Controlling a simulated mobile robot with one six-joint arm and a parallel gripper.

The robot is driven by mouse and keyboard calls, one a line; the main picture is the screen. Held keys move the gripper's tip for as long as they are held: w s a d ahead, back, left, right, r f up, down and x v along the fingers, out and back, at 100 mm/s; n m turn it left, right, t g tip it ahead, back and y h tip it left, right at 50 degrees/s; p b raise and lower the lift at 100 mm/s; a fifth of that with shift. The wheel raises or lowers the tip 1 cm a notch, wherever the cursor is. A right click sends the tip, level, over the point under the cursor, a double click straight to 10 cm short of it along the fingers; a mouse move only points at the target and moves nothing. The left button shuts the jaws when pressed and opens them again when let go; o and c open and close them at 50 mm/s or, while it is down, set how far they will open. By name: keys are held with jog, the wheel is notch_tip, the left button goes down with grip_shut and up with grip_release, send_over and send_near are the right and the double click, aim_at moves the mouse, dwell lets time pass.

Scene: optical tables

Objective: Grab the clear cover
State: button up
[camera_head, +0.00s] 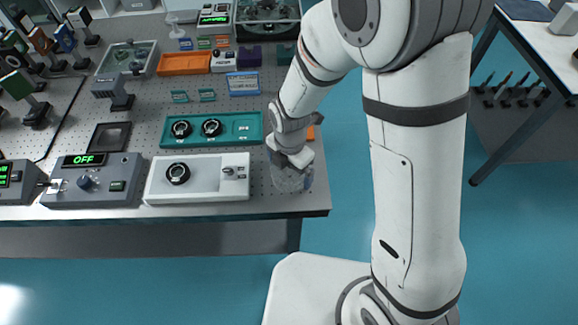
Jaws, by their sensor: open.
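A clear, see-through round piece, which looks like the clear cover (293,182), stands near the right front corner of the optical table (316,200). My gripper (290,163) is directly above it, pointing down at its top. The gripper is open. The fingertips are small and partly lost against the clear piece, so I cannot tell whether they touch it.
A white box with a black knob (205,180) and a green tray with two black round parts (209,129) are to the left. A grey unit reading OFF (92,180) stands farther left. An orange piece (311,133) is just behind my gripper. A clear-walled box (127,58) sits farther back.

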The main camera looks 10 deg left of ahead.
jog(key=c, duration=0.6)
jog(key=shift+r, duration=0.1)
jog(key=shift+c, duration=0.2)
